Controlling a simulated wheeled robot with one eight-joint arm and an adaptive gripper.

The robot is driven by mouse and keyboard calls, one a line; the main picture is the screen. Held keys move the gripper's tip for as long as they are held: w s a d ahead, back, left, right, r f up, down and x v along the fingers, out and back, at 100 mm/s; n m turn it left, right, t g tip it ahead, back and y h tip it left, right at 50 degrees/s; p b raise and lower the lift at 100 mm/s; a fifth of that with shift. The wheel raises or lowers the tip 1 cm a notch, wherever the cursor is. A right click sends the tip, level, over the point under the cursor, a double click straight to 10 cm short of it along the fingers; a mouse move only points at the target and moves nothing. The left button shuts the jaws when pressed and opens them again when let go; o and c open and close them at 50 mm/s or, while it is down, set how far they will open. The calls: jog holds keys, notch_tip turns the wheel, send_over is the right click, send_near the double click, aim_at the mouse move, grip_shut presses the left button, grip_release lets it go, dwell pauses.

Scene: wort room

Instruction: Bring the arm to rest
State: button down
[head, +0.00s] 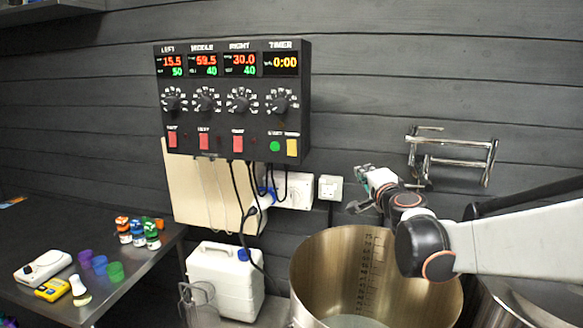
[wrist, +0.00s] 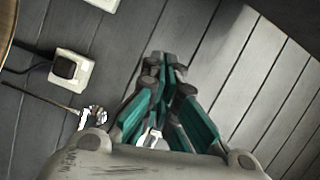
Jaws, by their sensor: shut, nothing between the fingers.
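My gripper (head: 358,190) is raised above the back rim of a large steel pot, close in front of the dark plank wall. My white and black arm reaches in from the right edge of the head view. In the wrist view my gripper (wrist: 163,60) shows its green-sided fingers drawn together at the tips, with nothing between them. The wall planks lie beyond the fingertips.
The steel pot (head: 312,268) stands open below my gripper. A control box (head: 232,145) hangs on the wall, with a chrome rack (head: 450,160) to the right. A white canister (head: 215,285) stands beside the pot. A metal table (head: 150,262) holds small bottles and meters.

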jog(key=s+a+f+n+g+y+b, duration=0.1)
jog(key=s+a+f+n+g+y, duration=0.1)
jog(key=s+a+n, duration=0.45)
jog(key=s+a+f+n+g+y, duration=0.1)
jog(key=s+a+f+n+g, duration=0.15)
jog(key=s, duration=0.75)
jog(key=s+d+f+n+g+h+b, duration=0.1)
jog(key=s+d+f+n+g+h, duration=0.1)
jog(key=s+f, duration=0.5)
jog(key=s+d+f+n+g+h+b, duration=0.1)
jog(key=s+f, duration=0.6)
jog(key=s, duration=0.8)
jog(key=d+n+g+h, duration=0.1)
jog(key=d+n+g, duration=0.1)
jog(key=d+g, duration=0.1)
jog(key=shift+s+d+f+n, duration=0.15)
jog(key=shift+s+f+n, duration=0.1)
jog(key=shift+n, duration=0.05)
